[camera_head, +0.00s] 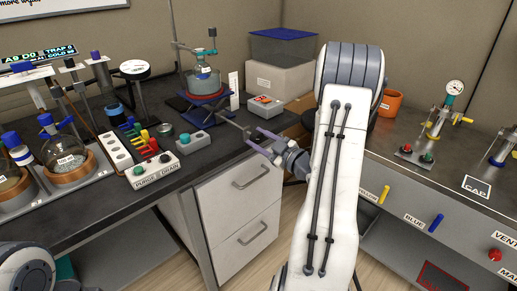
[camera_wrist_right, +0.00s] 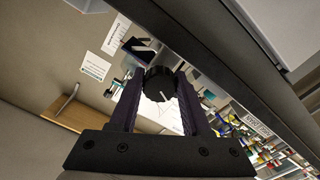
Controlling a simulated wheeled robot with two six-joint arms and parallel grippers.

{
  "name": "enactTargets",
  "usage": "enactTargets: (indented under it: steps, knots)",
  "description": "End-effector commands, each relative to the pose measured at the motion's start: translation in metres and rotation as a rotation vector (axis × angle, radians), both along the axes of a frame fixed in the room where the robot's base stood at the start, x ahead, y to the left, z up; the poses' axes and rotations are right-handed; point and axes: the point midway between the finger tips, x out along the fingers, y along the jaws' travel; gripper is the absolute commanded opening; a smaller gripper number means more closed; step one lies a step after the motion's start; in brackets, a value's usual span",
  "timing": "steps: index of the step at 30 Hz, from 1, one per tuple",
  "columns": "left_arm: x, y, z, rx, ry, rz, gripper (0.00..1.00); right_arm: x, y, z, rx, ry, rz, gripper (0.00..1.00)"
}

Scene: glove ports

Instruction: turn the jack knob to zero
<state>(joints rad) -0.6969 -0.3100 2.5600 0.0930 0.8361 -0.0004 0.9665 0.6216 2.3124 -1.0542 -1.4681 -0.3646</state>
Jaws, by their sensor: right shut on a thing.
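The jack (camera_head: 207,98) stands on the dark bench with a blue top and a red band, holding a glass vessel (camera_head: 204,82). A thin rod runs from it toward the bench's front edge. My right gripper (camera_head: 252,136) is at the rod's end. In the right wrist view, the round black jack knob (camera_wrist_right: 159,84) with a white pointer line sits between the purple fingers of my right gripper (camera_wrist_right: 158,92), which is shut on it. In the head view the fingers largely hide the knob. My left gripper is out of view.
A grey box with two buttons (camera_head: 193,142) and the purge/drain box (camera_head: 156,170) stand on the bench left of my right gripper. White drawers (camera_head: 240,200) are below. An orange cup (camera_head: 390,103) stands on the right bench.

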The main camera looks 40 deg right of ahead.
Motion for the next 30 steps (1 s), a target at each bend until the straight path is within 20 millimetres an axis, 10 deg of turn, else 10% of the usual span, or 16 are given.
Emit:
enactTargets:
  steps: [30]
  knots:
    - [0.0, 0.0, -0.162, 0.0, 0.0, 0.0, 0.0, -0.001, -0.003, -0.007, -0.966, -0.071, -0.005, 0.0]
